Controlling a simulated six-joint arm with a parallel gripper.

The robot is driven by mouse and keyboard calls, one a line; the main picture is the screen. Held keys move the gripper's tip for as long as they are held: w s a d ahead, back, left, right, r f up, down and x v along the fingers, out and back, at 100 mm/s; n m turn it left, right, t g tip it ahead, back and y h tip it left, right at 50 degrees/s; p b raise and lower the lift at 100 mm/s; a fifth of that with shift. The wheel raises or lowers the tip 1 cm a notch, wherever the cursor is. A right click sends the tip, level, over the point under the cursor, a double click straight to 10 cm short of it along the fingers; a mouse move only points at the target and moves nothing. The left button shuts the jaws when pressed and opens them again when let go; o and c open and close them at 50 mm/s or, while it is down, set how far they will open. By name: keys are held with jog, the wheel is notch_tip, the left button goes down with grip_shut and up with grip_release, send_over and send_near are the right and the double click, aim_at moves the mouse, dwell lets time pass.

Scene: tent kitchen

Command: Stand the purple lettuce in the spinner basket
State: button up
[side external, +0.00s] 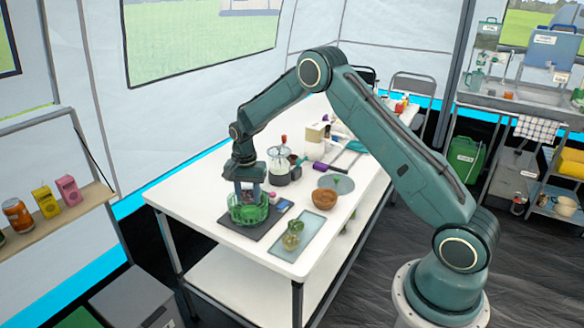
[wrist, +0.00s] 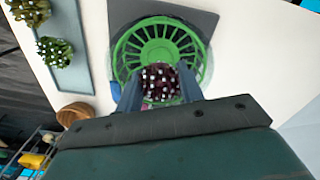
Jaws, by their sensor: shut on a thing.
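The green spinner basket (wrist: 158,33) sits in a clear bowl on a dark square mat (wrist: 205,20) at the near end of the white table; the basket also shows in the side view (side external: 247,212). My gripper (wrist: 158,92) is shut on the purple lettuce (wrist: 158,80), a dark purple head with pale specks between the fingers. In the wrist view the lettuce overlaps the near part of the basket. In the side view my gripper (side external: 249,190) is low over the basket, and its rim hides the lettuce. I cannot tell whether the lettuce touches the basket floor.
A glass tray (side external: 300,240) right of the mat holds green heads (side external: 291,237). A brown bowl (side external: 325,198) and a grey round plate (side external: 337,183) lie beyond. A clear jar with a dark base (side external: 278,170) stands close behind my gripper. The table's near left corner is clear.

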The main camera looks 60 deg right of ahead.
aim_at(249, 202)
jog(key=shift+f, duration=1)
jog(key=shift+f, duration=0.65)
dwell(0.9)
jog(key=o, duration=0.5)
jog(key=shift+c, duration=0.2)
jog(key=shift+r, duration=0.1)
jog(key=shift+r, duration=5.35)
jog(key=shift+r, duration=0.15)
